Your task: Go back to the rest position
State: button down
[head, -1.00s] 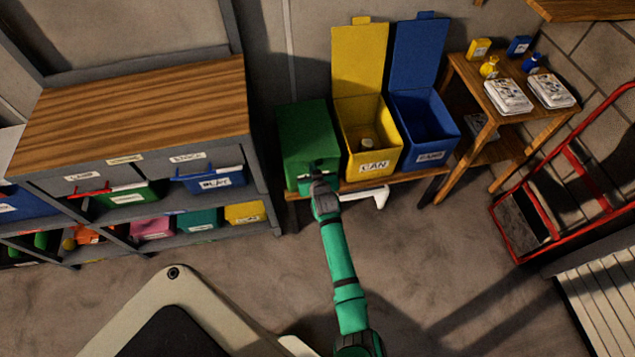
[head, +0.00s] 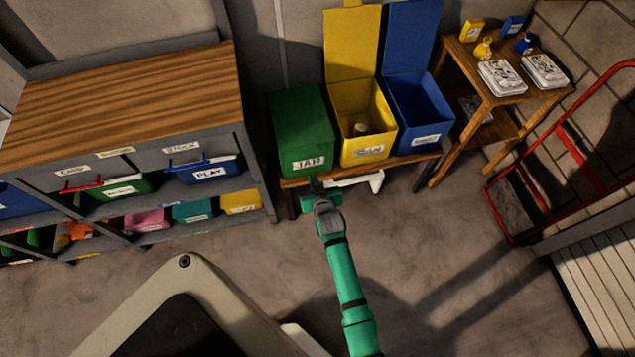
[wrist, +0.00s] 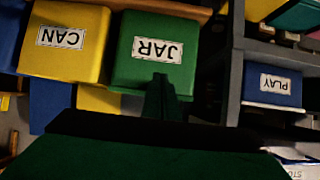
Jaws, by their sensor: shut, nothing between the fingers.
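My gripper (head: 316,186) is at the end of my green arm, just in front of and below the front edge of the green bin. It is shut and holds nothing. It also shows in the wrist view (wrist: 160,97), dark against the green bin's front. The green bin (head: 302,130), labelled JAR, is closed and stands at the left end of a low wooden bench. It shows upside down in the wrist view (wrist: 157,75).
A yellow bin (head: 350,105), labelled CAN, stands open with an item inside. An open blue bin (head: 420,115) stands beside it. A shelf unit (head: 120,95) is left, a small wooden table (head: 530,100) right, a red hand truck (head: 575,150) far right. The floor in front is clear.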

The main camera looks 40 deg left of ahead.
jog(key=shift+s+d, duration=0.15)
jog(key=shift+d, duration=0.05)
